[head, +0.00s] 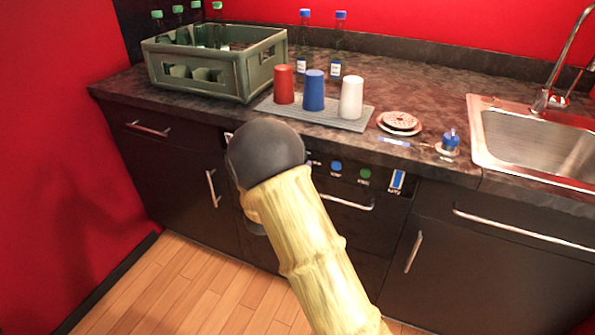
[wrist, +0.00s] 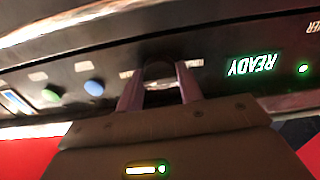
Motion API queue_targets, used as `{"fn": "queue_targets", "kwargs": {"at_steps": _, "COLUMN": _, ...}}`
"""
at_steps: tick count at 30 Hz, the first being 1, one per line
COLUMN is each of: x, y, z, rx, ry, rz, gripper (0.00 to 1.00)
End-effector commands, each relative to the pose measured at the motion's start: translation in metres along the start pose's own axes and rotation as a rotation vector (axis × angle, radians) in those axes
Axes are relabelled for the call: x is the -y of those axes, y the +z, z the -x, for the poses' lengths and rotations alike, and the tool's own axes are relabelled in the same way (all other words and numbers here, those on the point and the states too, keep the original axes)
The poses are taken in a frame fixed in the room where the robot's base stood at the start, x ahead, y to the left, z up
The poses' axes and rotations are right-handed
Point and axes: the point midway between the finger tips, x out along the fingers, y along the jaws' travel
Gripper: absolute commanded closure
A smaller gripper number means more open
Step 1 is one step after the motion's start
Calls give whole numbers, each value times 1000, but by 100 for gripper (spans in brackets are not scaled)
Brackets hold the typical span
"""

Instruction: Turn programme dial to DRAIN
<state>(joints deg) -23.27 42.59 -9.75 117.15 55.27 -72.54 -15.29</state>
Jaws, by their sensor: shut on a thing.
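The programme dial (wrist: 159,70) is a dark round knob on the black control panel (wrist: 210,55) in the wrist view. My gripper (wrist: 160,80) is shut on it, with one finger on each side. The fingers and the gripper body cover part of the dial, and I cannot read which setting it points to. A green display reads READY (wrist: 251,65), upside down in this view, with a small green light (wrist: 304,68) beside it. In the head view my arm hides the dial and the gripper.
A blue button (head: 336,167) and a green button (head: 364,173) sit on the panel. Above, the counter holds a green crate (head: 245,75) with bottles, a grey mat (head: 340,122) with red, blue and white cups, and a sink (head: 530,140). Handles (head: 212,188) protrude from the cabinet fronts.

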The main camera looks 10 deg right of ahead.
Motion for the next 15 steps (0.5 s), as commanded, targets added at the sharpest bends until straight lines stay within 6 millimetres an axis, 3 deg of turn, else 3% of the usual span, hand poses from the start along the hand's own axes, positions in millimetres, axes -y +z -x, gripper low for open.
{"fn": "queue_targets", "kwargs": {"at_steps": 15, "x": 1, "y": 2, "z": 2, "rx": 7, "ry": -3, "rz": -58, "gripper": 86}}
